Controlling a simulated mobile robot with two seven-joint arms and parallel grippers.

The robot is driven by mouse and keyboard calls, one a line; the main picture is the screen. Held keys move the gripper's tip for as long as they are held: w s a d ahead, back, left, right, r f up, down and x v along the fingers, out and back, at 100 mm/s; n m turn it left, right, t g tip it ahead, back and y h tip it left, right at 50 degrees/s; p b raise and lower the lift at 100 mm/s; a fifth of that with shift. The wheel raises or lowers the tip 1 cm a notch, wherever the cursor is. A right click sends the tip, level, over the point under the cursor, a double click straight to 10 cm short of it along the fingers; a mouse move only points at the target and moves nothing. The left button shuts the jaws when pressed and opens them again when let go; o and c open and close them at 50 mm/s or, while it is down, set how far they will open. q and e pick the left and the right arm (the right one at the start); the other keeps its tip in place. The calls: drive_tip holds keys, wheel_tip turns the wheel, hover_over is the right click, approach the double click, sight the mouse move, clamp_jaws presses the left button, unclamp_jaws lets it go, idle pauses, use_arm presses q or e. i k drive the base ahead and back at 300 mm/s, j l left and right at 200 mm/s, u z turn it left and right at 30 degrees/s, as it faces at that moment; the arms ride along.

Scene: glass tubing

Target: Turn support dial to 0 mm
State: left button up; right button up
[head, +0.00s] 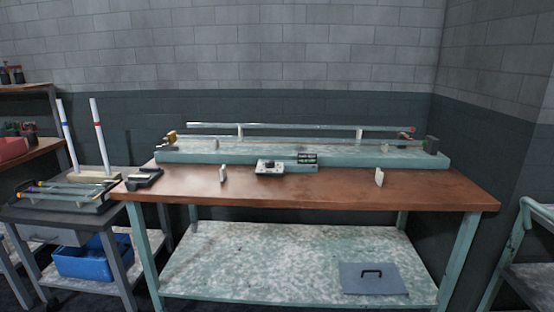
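A teal bench apparatus (340,160) lies along the back of the brown-topped workbench (320,188). A long glass tube (290,126) rests level above it on two short white supports (240,131). A small pale control box (271,167) with dark knobs or buttons sits at the apparatus's front edge, beside a dark panel with green marks (306,158). I cannot tell which part is the support dial, and no setting is readable at this distance. Neither of my grippers is in view.
A lower shelf holds a grey lid with a black handle (374,279). At left, a side table carries a tray of rods (62,195), and a blue bin (92,259) sits below. Small white blocks (379,177) stand on the benchtop. A teal cart (532,225) stands at right.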

sight(269, 164)
drive_tip(key=i+j+z, duration=0.35)
drive_tip(key=j, duration=0.3)
drive_tip(key=i+j+z, duration=0.2)
drive_tip(key=i+j, duration=0.1)
drive_tip(key=j, duration=0.05)
